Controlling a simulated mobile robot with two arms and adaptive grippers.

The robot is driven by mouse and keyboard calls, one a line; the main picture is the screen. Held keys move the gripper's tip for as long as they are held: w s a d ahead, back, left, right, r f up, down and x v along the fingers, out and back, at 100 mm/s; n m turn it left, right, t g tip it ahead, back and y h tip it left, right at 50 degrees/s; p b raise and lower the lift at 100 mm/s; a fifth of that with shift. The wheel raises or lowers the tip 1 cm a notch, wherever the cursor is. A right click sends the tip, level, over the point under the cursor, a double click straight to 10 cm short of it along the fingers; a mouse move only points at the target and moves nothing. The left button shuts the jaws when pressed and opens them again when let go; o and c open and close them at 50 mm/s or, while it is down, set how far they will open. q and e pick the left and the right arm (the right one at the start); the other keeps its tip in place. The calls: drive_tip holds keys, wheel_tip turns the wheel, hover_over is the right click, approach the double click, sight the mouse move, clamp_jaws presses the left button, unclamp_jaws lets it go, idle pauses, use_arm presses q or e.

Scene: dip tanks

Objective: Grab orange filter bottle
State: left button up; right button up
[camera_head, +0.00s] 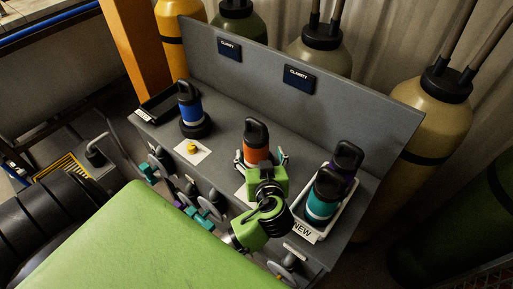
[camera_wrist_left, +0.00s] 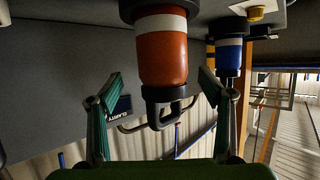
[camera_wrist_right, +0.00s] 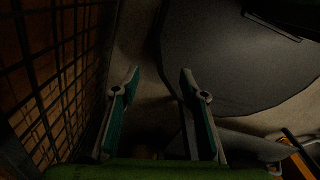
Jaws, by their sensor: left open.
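The orange filter bottle (camera_head: 257,153), with a black lid and loop handle, stands upright on the grey bench in the head view. My left gripper (camera_head: 262,160) is open, with its fingers on either side of the bottle and its palm hiding the lower part. In the left wrist view the bottle (camera_wrist_left: 163,58) appears upside down between the open fingers, with gaps visible on both sides. My right gripper (camera_wrist_right: 160,72) shows only in its own wrist view, open and empty, away from the bench.
A blue bottle (camera_head: 190,105) stands on a black base to the left, with a yellow knob (camera_head: 192,148) nearby. A white tray (camera_head: 305,235) at right holds a teal bottle (camera_head: 322,200) and a dark purple bottle (camera_head: 346,160). A grey back panel (camera_head: 330,95) rises behind.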

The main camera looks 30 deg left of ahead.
use_arm(q)
drive_tip(key=shift+w+a+r+p, duration=0.1)
drive_tip(key=shift+w+a+p, duration=0.6)
drive_tip(key=shift+a, duration=0.05)
drive_tip(key=p+x, duration=0.1)
drive_tip(key=x, duration=0.2)
drive_tip(key=shift+w+a, duration=0.1)
drive_tip(key=shift+a, duration=0.15)
drive_tip(key=shift+w+a+f, duration=0.15)
drive_tip(key=shift+f, duration=0.1)
drive_tip(key=c, duration=1.7)
use_arm(e)
drive_tip(key=w+r, duration=0.2)
drive_tip(key=r, duration=0.1)
drive_tip(key=shift+w+a, duration=0.15)
drive_tip(key=shift+w, duration=0.25)
use_arm(q)
drive_tip(key=shift+r, duration=0.15)
use_arm(e)
drive_tip(key=shift+f, duration=0.1)
